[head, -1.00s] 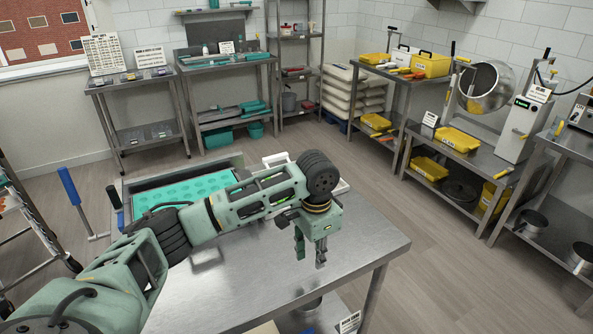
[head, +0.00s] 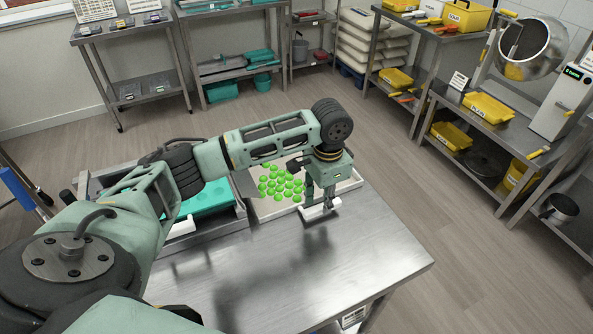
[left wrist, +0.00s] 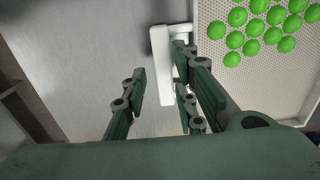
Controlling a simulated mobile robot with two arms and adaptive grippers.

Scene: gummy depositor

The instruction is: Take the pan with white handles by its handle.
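The pan with white handles (head: 350,186) is a pale shallow tray at the far edge of the steel table, holding several green round gummies (head: 278,184). One white handle (head: 315,212) sticks out on its near side; in the left wrist view the handle (left wrist: 161,62) stands beside the pan's wall (left wrist: 202,80). My left gripper (head: 318,203) is open at this handle, fingers pointing down. In the left wrist view the handle appears between my left gripper's fingers (left wrist: 163,82), with a gap on the left side. I cannot tell whether a finger touches it. My right gripper is not in view.
A teal mould (head: 208,200) in a metal frame is left of the pan, partly behind my left arm. A white bar (head: 181,228) shows by its near edge. The near part of the steel table (head: 345,265) is bare. Shelves with yellow bins (head: 489,107) stand at right.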

